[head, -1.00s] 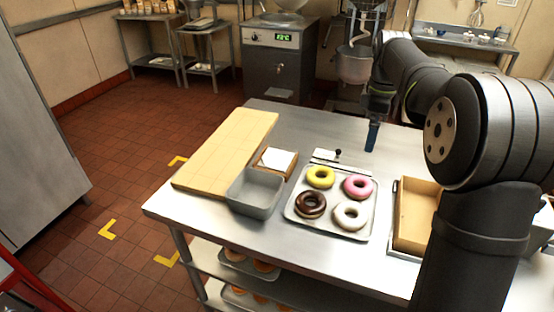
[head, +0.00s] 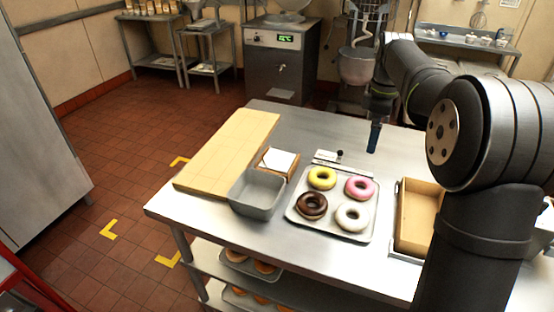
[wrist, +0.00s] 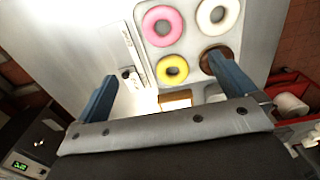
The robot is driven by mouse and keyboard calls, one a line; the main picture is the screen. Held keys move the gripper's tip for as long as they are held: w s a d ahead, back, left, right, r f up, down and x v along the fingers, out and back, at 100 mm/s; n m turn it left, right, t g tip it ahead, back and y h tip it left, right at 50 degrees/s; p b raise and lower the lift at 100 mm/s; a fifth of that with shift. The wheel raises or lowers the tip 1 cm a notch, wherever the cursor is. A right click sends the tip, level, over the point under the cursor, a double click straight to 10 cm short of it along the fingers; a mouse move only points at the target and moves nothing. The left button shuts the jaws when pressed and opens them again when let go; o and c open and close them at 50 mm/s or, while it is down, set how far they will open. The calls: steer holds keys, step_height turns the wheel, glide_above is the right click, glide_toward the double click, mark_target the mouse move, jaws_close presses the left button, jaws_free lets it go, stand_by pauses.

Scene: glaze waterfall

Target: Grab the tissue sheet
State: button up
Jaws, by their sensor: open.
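The tissue sheet (head: 279,160) is a white square lying in a small wooden holder (head: 265,168) on the steel table, behind the grey bin. My gripper (head: 373,138) hangs above the table, to the right of the sheet and apart from it. In the wrist view its two blue fingers (wrist: 168,85) are spread wide with nothing between them. The wrist view shows part of a wooden edge (wrist: 176,100) beyond the gripper body, which hides most of that area.
A tray (head: 333,226) with yellow, pink, brown and white donuts stands mid-table. The grey bin (head: 257,195) and a wooden board (head: 228,153) are on the left, and a cardboard box (head: 419,215) on the right. A small flat tool (head: 328,157) lies behind the tray. The table's back is clear.

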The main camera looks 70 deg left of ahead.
steer(key=c, duration=1.9)
steer(key=shift+o, duration=0.2)
steer(key=s+a+m+t+y, duration=0.15)
steer(key=s+a+m, duration=0.35)
steer(key=s, duration=0.8)
steer(key=s+a+m+y, duration=0.35)
steer(key=s+a, duration=0.35)
steer(key=s, duration=0.6)
glide_above(265, 161)
steer(key=s+d, duration=0.1)
steer(key=d, duration=0.1)
step_height(265, 161, down, 10)
steer(key=shift+h, duration=0.3)
steer(key=shift+d+x, duration=0.15)
steer(key=shift+x, duration=1.2)
steer(key=shift+d+x, duration=0.2)
steer(key=shift+x, duration=1.1)
